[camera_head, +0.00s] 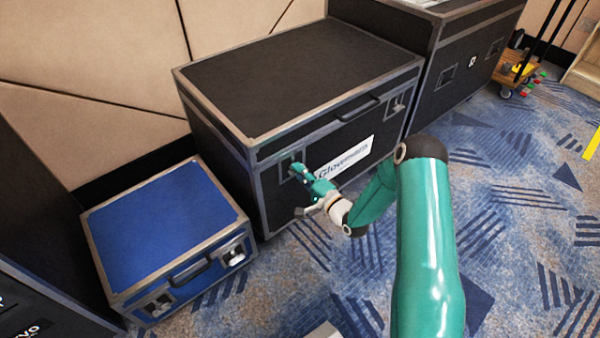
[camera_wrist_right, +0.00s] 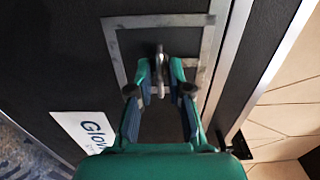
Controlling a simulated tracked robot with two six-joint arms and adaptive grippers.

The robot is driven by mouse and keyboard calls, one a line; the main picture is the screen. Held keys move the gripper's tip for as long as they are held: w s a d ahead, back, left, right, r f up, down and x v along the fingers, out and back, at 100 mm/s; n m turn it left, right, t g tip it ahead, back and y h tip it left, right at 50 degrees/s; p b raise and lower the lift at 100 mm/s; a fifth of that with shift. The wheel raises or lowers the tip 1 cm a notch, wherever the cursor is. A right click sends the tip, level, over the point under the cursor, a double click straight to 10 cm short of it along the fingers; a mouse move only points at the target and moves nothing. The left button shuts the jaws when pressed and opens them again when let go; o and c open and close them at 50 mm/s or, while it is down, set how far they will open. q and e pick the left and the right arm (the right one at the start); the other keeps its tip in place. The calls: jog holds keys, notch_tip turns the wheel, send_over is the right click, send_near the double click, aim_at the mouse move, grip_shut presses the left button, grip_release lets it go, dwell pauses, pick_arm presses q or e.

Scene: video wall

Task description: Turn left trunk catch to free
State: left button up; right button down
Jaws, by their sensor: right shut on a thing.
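The large black trunk (camera_head: 290,75) with metal edging stands against the wall. Its left catch (camera_head: 288,160) is on the front face, near the left corner, partly hidden by my gripper. My right gripper (camera_head: 297,172) reaches it from the front. In the right wrist view, the gripper (camera_wrist_right: 160,80) is shut on the small metal tab of the catch (camera_wrist_right: 160,52), which stands out from its recessed plate between the fingertips. The trunk's right catch (camera_head: 398,103) is clear of my arm. My left gripper is out of view.
A smaller blue case (camera_head: 160,225) stands to the left of the trunk. Another black case (camera_head: 460,65) stands to the right, with a trolley (camera_head: 518,72) beyond it. The patterned carpet (camera_head: 520,200) at the right is mostly clear.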

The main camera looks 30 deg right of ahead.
jog(key=shift+w+a+n, duration=0.1)
jog(key=shift+w+n, duration=0.05)
jog(key=shift+n, duration=0.15)
jog(key=shift+n+b, duration=5.05)
jog(key=shift+n, duration=3.65)
jog(key=c, duration=1.3)
grip_release()
